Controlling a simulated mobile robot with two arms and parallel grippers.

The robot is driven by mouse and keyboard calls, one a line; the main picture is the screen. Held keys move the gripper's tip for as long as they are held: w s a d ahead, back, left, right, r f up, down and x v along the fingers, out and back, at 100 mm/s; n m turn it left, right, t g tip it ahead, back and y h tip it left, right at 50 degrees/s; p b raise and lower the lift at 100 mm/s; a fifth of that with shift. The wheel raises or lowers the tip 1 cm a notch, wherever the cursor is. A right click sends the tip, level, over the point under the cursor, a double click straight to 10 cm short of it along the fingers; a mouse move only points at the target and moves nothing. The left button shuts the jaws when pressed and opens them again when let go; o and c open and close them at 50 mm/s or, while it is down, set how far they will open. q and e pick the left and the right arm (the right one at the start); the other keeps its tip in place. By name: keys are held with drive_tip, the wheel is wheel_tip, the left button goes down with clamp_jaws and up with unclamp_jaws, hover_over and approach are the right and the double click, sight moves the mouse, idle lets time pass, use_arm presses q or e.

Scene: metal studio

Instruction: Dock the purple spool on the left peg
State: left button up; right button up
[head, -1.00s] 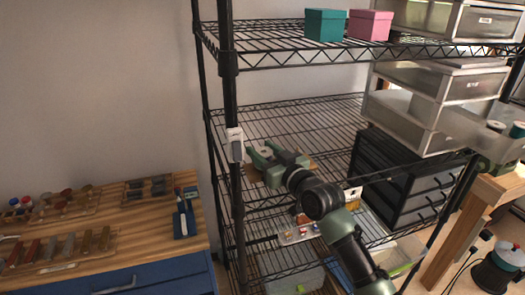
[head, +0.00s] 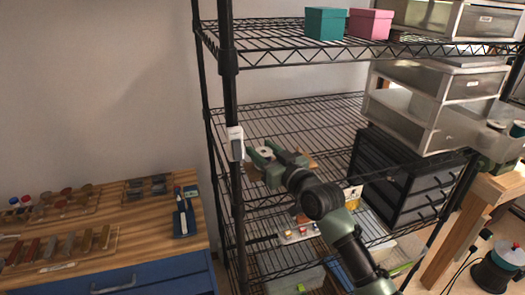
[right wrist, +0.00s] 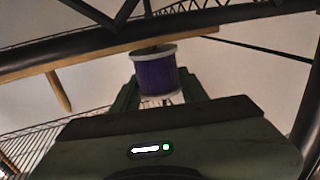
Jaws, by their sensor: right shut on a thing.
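The purple spool (right wrist: 157,75) has white flanges and shows in the right wrist view, between the two green fingers of my right gripper (right wrist: 158,92). The gripper is shut on it. In the head view my right gripper (head: 262,156) is over the middle wire shelf, just right of the front black post; the spool is mostly hidden there. In the right wrist view a wooden bar (right wrist: 110,52) runs close above the spool. A wooden peg (right wrist: 59,92) sticks out from the bar, left of the spool and apart from it. My left gripper is not in view.
The black shelf post (head: 232,100) stands close left of my right gripper, with a small white device (head: 235,144) on it. Dark drawers (head: 400,180) stand to the right. Teal (head: 326,23) and pink (head: 370,24) boxes sit on the upper shelf. A wooden workbench (head: 120,240) is at left.

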sight(269, 159)
drive_tip(key=shift+f+b, duration=0.3)
drive_tip(key=shift+f, duration=0.2)
drive_tip(key=o, duration=1.1)
drive_tip(key=shift+c, duration=0.2)
drive_tip(key=shift+d, duration=0.1)
drive_tip(key=shift+s+d+r+p, duration=0.1)
drive_tip(key=shift+s+d+p, duration=0.2)
drive_tip(key=shift+s+p, duration=0.25)
drive_tip(key=shift+p+v, duration=0.95)
drive_tip(key=shift+v, duration=1.15)
drive_tip(key=shift+p+v, duration=1)
drive_tip(key=shift+v, duration=1.8)
